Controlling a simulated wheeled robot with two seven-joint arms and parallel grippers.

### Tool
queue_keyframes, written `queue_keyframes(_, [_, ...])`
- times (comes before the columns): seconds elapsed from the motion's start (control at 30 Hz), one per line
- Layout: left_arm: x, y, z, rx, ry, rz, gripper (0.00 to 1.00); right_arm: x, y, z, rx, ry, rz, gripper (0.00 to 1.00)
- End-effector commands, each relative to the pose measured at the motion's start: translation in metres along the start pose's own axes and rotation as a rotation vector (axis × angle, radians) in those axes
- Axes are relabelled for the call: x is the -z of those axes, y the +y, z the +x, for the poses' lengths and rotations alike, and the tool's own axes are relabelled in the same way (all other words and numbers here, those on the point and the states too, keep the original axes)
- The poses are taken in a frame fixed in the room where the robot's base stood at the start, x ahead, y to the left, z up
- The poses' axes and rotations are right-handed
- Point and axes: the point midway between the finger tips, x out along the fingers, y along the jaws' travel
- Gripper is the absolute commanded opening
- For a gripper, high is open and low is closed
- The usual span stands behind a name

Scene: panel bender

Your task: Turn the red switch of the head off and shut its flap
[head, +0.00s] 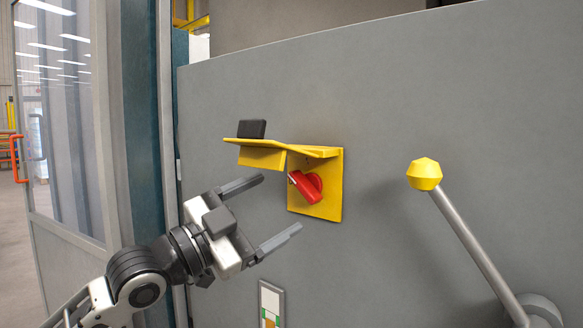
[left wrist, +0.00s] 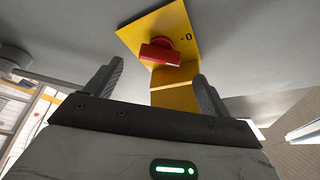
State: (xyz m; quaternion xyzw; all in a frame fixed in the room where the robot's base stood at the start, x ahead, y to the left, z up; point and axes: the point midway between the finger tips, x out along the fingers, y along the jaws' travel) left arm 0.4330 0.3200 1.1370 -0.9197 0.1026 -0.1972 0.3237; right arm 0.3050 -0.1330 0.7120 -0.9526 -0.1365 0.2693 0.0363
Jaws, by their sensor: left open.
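The red switch (head: 307,186) sits on a yellow plate (head: 331,206) fixed to the grey panel. Its handle is tilted in the head view. The yellow flap (head: 290,150) stands raised above the switch, sticking out from the plate, with a black block (head: 251,129) at its outer end. My left gripper (head: 279,209) is open and empty, to the left of the switch and apart from it. In the left wrist view, the red switch (left wrist: 160,51) shows beyond and between the open fingers, with a "0" mark on the plate beside it. My right gripper is not in view.
A metal lever with a yellow knob (head: 424,174) stands out to the right of the switch. A small label plate (head: 271,304) is on the panel below. A glazed door frame (head: 65,120) stands at the left. The panel between switch and lever is clear.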

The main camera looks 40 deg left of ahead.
Motion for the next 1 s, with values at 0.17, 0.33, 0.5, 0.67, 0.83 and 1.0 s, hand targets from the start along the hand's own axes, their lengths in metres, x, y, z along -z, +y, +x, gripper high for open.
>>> queue_keyframes(0.17, [0.005, -0.005, 0.027, 0.002, 0.001, -0.003, 0.82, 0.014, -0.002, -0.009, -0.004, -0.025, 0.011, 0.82])
queue_keyframes(0.33, [0.002, -0.004, 0.045, 0.003, 0.0, -0.003, 0.82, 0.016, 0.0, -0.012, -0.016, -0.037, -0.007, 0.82])
queue_keyframes(0.5, [0.0, -0.001, 0.051, 0.001, 0.0, -0.001, 0.82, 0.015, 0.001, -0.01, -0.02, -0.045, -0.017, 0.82])
queue_keyframes(0.67, [-0.001, 0.0, 0.051, 0.001, -0.001, 0.0, 0.82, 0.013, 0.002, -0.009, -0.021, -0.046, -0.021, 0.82])
queue_keyframes(0.83, [-0.001, 0.0, 0.051, 0.0, -0.001, -0.001, 0.57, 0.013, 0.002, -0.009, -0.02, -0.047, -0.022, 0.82])
queue_keyframes(1.0, [-0.001, 0.0, 0.051, 0.0, -0.001, -0.001, 0.37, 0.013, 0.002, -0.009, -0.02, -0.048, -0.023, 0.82])
